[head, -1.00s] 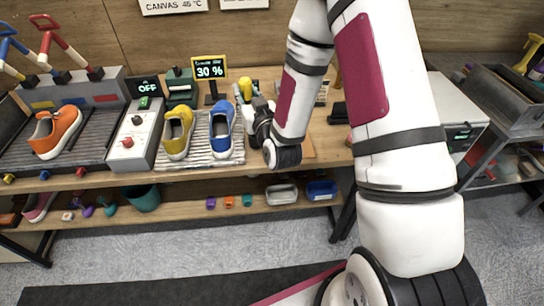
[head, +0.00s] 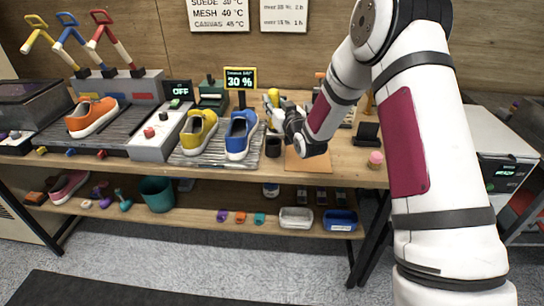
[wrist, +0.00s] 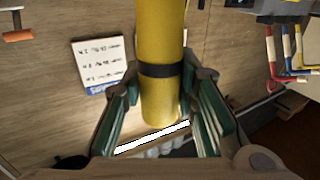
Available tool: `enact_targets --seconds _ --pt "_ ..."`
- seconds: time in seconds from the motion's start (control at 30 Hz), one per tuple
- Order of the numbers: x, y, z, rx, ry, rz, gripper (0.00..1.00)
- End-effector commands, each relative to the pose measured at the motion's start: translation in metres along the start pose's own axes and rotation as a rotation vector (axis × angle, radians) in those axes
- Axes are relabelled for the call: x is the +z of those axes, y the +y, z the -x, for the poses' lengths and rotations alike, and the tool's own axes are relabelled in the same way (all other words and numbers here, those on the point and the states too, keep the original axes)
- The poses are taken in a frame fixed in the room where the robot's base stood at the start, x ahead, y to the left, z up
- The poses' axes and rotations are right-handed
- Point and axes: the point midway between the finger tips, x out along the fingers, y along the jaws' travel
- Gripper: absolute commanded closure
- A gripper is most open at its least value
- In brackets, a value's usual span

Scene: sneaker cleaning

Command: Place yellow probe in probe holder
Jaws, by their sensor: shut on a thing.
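A thick yellow cylinder with a black band, which I take to be the yellow probe (wrist: 162,45), is held between the two green-padded fingers of my gripper (wrist: 168,92) in the wrist view. In the head view the yellow probe (head: 273,97) shows just left of my gripper (head: 288,122), right of the blue shoe; its lower part is partly hidden. I cannot tell for sure which thing is the probe holder.
A yellow shoe (head: 198,132) and a blue shoe (head: 240,135) sit on a ribbed mat left of the gripper. A 30 % display (head: 240,78) stands behind them. An orange pad (head: 308,160) lies right of the cup. A printed card (wrist: 100,62) shows in the wrist view.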

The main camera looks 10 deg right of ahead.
Motion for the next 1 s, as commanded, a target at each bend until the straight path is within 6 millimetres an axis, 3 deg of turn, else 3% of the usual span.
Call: enact_targets --seconds 0.3,0.57,0.8,1.0 --pt "0.048 0.001 -0.004 -0.003 -0.004 0.001 1.00" --pt "0.068 0.001 -0.004 -0.003 -0.002 0.001 1.00" --pt "0.099 0.001 -0.004 -0.003 -0.001 0.002 1.00" --pt "0.100 0.001 -0.004 -0.003 0.001 0.003 1.00"
